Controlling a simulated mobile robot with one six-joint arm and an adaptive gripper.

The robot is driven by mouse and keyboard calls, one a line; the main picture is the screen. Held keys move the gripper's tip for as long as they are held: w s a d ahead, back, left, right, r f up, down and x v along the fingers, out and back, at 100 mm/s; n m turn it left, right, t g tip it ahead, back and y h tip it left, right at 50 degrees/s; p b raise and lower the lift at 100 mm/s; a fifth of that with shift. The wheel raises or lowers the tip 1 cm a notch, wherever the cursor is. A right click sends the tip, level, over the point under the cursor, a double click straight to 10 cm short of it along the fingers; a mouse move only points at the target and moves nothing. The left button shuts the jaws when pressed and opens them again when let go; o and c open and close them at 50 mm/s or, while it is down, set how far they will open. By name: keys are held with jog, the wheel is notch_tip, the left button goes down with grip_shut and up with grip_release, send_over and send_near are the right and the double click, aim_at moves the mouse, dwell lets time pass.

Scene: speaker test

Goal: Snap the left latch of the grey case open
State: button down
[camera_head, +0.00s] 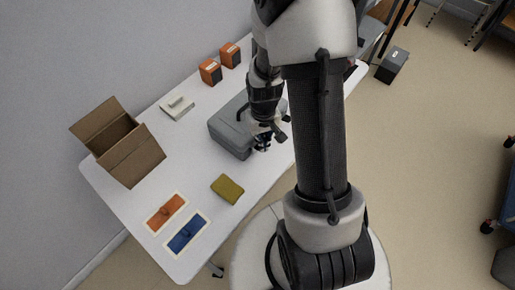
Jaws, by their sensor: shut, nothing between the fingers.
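The grey case (226,135) lies on the white table, partly covered by my arm. Its left part shows; the rest is behind my wrist and arm. My gripper (263,147) is at the case's front side, pointing down, with its fingers shut and empty. I cannot tell whether the fingertips touch the case. The left latch cannot be made out at this size, and I cannot see whether it is open or closed.
An open cardboard box (133,160) stands at the table's left. Orange boxes (210,72) and a small pale item (177,107) are behind. A yellow-green block (227,188), an orange panel (166,213) and a blue panel (187,235) lie in front. Table (250,190) is bare between.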

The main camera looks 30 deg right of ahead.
jog(key=shift+f+b, duration=0.6)
jog(key=shift+f, duration=0.25)
dwell(0.3)
notch_tip(320, 180, up, 7)
jog(key=s+p, duration=0.2)
jog(key=p, duration=0.3)
jog(key=shift+d, duration=0.35)
dwell(0.3)
jog(key=s+a+r+n+t, duration=0.15)
jog(key=a+r, duration=0.25)
jog(key=r, duration=0.7)
jog(key=s+a+r+t, duration=0.2)
jog(key=s+a+r, duration=0.15)
jog(key=r, duration=0.85)
jog(key=s+a+r+t, duration=0.1)
jog(key=s+a+r, duration=0.3)
jog(key=s+r, duration=0.1)
jog(key=shift+s, duration=0.8)
